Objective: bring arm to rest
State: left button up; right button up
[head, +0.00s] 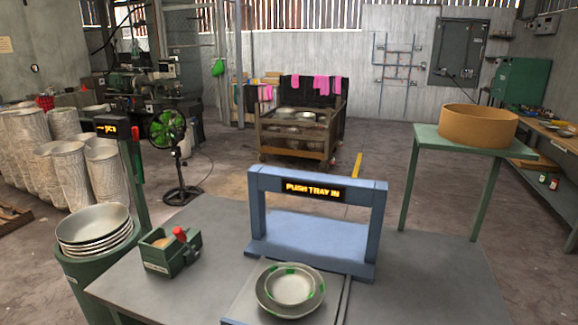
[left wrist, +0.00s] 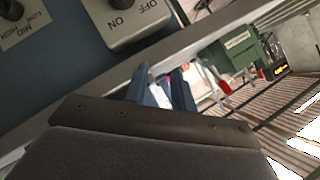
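Neither arm shows in the head view. In the left wrist view, the dark body of my left gripper (left wrist: 165,92) fills the bottom, with two blue-grey pieces standing close together beyond its edge. I cannot tell whether these are its fingers or how far apart they are. Nothing held is visible. My right gripper is out of view. In the head view, a metal bowl (head: 292,286) with green marks lies on the tray (head: 241,304) at the table's front, before the blue frame (head: 259,207) with a lit "PUSH TRAY IN" sign.
A grey table (head: 433,268) spans the front. A small green box (head: 171,254) with a red knob stands on it, left of the frame. Stacked bowls (head: 93,226) stand at left. An ON/OFF switch box (left wrist: 123,20) is near the left gripper. A round wooden ring (head: 478,125) sits on a green stand.

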pick_arm(q)
jog(key=s+f+n+g+h, duration=0.1)
jog(key=s+f+n+g, duration=0.3)
jog(key=s, duration=0.6)
jog(key=s+f+n+g, duration=0.3)
jog(key=s+f+g, duration=0.25)
jog(key=s, duration=0.45)
jog(key=s+d+f+g+h, duration=0.1)
jog(key=s+d+f, duration=0.1)
jog(key=d+f, duration=0.4)
notch_tip(320, 180, down, 2)
jog(key=shift+f+m, duration=0.2)
jog(key=shift+m, duration=0.1)
jog(key=shift+s, duration=0.1)
